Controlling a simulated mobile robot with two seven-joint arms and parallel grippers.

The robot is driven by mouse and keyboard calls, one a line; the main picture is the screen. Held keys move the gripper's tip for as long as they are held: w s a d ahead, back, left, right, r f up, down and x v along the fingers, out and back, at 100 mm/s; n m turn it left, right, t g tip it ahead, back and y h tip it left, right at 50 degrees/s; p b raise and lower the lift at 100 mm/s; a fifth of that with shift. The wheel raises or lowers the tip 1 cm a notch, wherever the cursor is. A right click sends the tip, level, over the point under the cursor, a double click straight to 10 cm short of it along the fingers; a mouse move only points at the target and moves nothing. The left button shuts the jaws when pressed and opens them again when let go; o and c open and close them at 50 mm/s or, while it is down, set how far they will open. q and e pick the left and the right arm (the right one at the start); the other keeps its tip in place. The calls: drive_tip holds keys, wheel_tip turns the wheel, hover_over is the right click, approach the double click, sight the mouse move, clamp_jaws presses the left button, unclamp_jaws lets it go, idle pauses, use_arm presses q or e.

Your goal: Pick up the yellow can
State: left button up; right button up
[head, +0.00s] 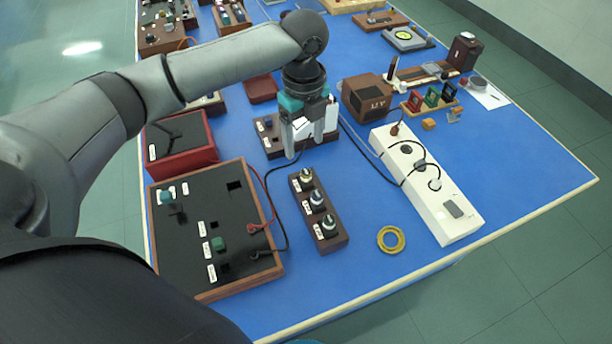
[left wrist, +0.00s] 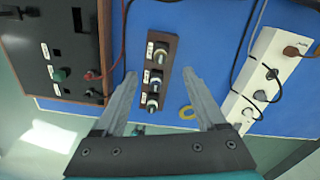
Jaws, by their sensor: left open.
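I cannot make out a yellow can in either view. A yellow ring (head: 391,239), like a roll of tape, lies flat on the blue table near its front edge. My left gripper (head: 305,147) points down over the table, open and empty, behind a brown block with three knobbed posts (head: 328,246). In the left wrist view that block (left wrist: 165,52) shows between the fingers of my gripper (left wrist: 160,74). My right gripper is not in view.
A white power strip (head: 452,222) with black cables lies to the right. A wood-framed black panel (head: 188,268) and a red box (head: 208,152) stand at left. A brown meter box (head: 365,98) stands behind. The blue table is bare around the ring.

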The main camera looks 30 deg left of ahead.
use_arm(q)
hover_over(306, 172)
drive_tip(key=f, duration=0.5)
drive_tip(key=shift+w+a+b, duration=0.15)
drive_tip(key=shift+a+b, duration=0.1)
drive_tip(key=shift+b, duration=0.15)
drive_tip(key=shift+f, duration=0.6)
drive_tip(key=f, duration=0.1)
drive_tip(key=f+b, duration=0.1)
drive_tip(key=f, duration=0.2)
drive_tip(key=shift+s+d+f, duration=0.2)
drive_tip(key=shift+d+f, duration=0.05)
drive_tip(key=shift+f, duration=0.1)
drive_tip(key=shift+c, duration=0.8)
clamp_jaws()
